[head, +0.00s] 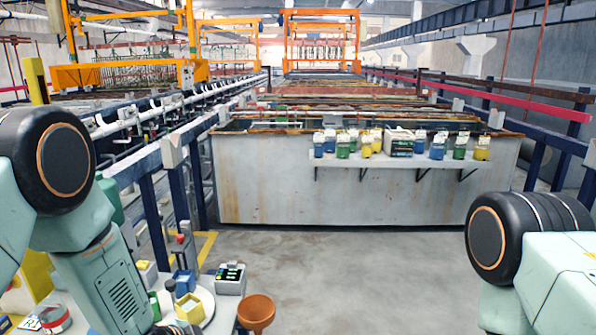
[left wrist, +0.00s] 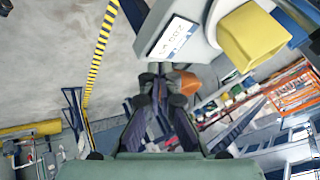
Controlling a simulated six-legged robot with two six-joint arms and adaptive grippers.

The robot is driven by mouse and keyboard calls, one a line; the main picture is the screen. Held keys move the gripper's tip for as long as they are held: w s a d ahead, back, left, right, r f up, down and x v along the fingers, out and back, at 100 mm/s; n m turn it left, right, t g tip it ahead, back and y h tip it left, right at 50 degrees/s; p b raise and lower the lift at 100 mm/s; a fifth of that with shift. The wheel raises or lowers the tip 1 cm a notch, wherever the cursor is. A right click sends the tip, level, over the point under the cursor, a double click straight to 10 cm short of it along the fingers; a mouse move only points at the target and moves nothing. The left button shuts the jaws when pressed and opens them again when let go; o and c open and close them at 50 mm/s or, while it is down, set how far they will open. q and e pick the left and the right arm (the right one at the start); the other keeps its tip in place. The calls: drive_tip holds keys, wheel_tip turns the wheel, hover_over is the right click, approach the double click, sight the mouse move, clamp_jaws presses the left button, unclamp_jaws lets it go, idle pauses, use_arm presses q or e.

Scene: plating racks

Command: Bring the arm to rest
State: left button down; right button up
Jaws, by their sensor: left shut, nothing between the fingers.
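My left arm (head: 105,275) comes in from the left in the head view and bends down toward a small work surface at the lower left. The left gripper itself is hidden or cut off there. In the left wrist view my left gripper (left wrist: 161,80) shows with its dark fingers together and nothing between them. An orange bowl (left wrist: 181,78) appears just behind the fingertips; I cannot tell whether they touch it. My right arm (head: 530,250) shows only as a rounded joint and link at the right edge; its gripper is out of view.
The work surface holds an orange-brown bowl (head: 256,312), a white round plate (head: 207,300), a yellow container (head: 189,308), a blue container (head: 184,281) and a grey device (head: 230,278). Open floor (head: 340,270) lies before a large tank (head: 270,185) with a shelf of colored containers (head: 395,158).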

use_arm(q)
drive_tip(key=s+a+f+n+g+y+b, duration=0.1)
drive_tip(key=s+f+n+b, duration=0.3)
drive_tip(key=s+f, duration=0.4)
drive_tip(key=s+a+f+n+g+b, duration=0.1)
drive_tip(key=s+f+n+g+b, duration=0.2)
drive_tip(key=s+f, duration=0.5)
drive_tip(key=s+a+f+n+g+y+b, duration=0.1)
drive_tip(key=s+f+n+g+b, duration=0.2)
drive_tip(key=s, duration=1.6)
wheel_tip(320, 180, down, 6)
drive_tip(key=n+b, duration=0.2)
drive_tip(key=b, duration=0.2)
drive_tip(key=shift+a+r+n+y, duration=0.25)
drive_tip(key=shift+n+y, duration=0.05)
drive_tip(key=shift+n, duration=0.1)
